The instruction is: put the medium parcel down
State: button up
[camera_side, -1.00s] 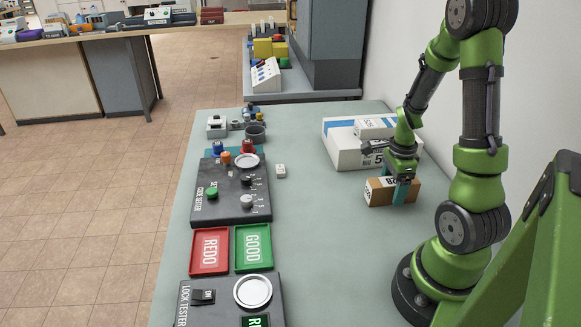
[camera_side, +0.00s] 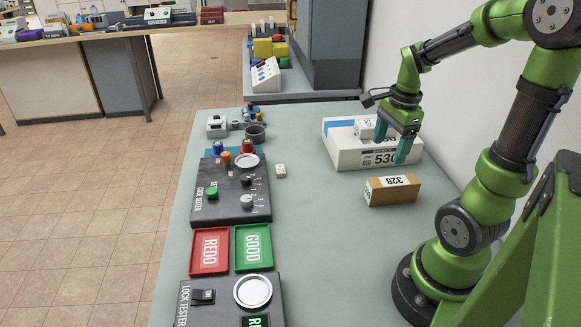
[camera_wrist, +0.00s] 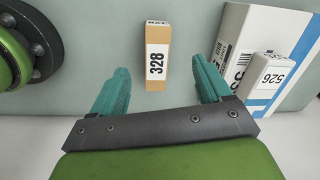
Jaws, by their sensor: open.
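The medium parcel is most likely the brown box labelled 328 (camera_side: 391,191), lying flat on the grey-green table in front of the large white box. It also shows in the wrist view (camera_wrist: 157,58), beyond and between my fingers. My gripper (camera_side: 394,150) is open and empty, raised above and behind the brown box. In the side view its teal fingers overlap the large white box labelled 530 (camera_side: 350,155). In the wrist view my gripper (camera_wrist: 160,80) has its fingers wide apart with nothing between them.
A small white box labelled 526 (camera_wrist: 270,76) lies on the large white box. A code setter panel (camera_side: 231,190), a red REDO tray (camera_side: 210,250), a green GOOD tray (camera_side: 253,247) and a lock tester (camera_side: 225,305) line the table's left side.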

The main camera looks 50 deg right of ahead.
jog(key=w+a+r+n+t+y, duration=0.1)
jog(key=a+r+n+t, duration=0.2)
jog(key=a+n, duration=0.7)
jog(key=w+a+r+n+t+y, duration=0.1)
jog(key=a+r+n+t, duration=0.2)
jog(key=a+n, duration=0.7)
notch_tip(320, 180, up, 3)
jog(key=shift+a+f, duration=0.1)
jog(key=shift+a, duration=1.05)
jog(key=shift+w, duration=0.15)
